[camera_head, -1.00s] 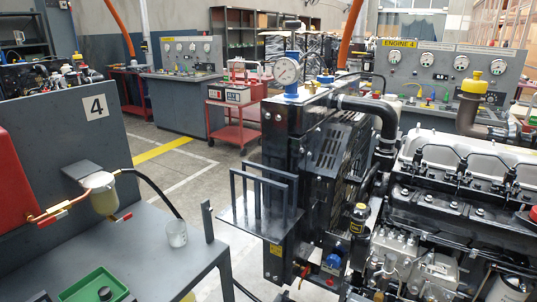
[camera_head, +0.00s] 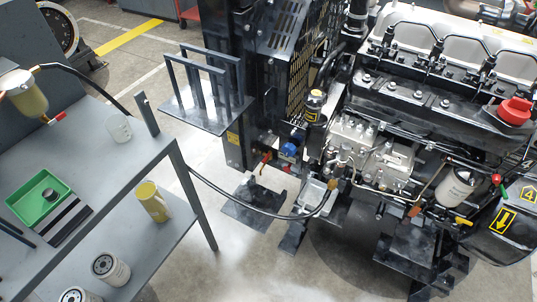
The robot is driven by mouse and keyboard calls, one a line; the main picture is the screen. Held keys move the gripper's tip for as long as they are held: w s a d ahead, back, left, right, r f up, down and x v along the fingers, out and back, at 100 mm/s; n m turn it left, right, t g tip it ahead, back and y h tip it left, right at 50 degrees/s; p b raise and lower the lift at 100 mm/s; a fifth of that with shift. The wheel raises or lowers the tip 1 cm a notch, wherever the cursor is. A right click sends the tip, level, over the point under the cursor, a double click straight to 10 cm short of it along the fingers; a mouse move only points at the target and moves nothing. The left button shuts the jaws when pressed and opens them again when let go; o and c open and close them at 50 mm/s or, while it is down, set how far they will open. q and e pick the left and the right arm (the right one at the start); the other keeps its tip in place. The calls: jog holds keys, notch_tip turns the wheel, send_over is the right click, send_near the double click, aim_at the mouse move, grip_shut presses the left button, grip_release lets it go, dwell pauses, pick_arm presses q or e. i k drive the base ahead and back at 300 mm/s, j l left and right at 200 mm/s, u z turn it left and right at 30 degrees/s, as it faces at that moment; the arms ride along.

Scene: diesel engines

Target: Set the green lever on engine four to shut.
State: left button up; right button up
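Engine four (camera_head: 430,85) is the black diesel engine at the right in the head view, with a silver top. A yellow "4" label (camera_head: 530,194) is on a black part at its lower right. A small green lever (camera_head: 503,190) with a red part at its upper end is beside the white filter (camera_head: 458,187), left of that label. It is too small to tell whether it stands open or shut. A yellow lever (camera_head: 463,221) is below the filter. Neither of my grippers is in view.
A grey two-level bench (camera_head: 135,165) stands at the left. It holds a green tray (camera_head: 40,203), a clear beaker (camera_head: 119,127), a yellow jug (camera_head: 153,202) and filters. A black hose (camera_head: 262,214) runs from the bench to the engine. Bare floor (camera_head: 225,262) shows between them.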

aim_at(505, 196)
jog(key=z, duration=1.8)
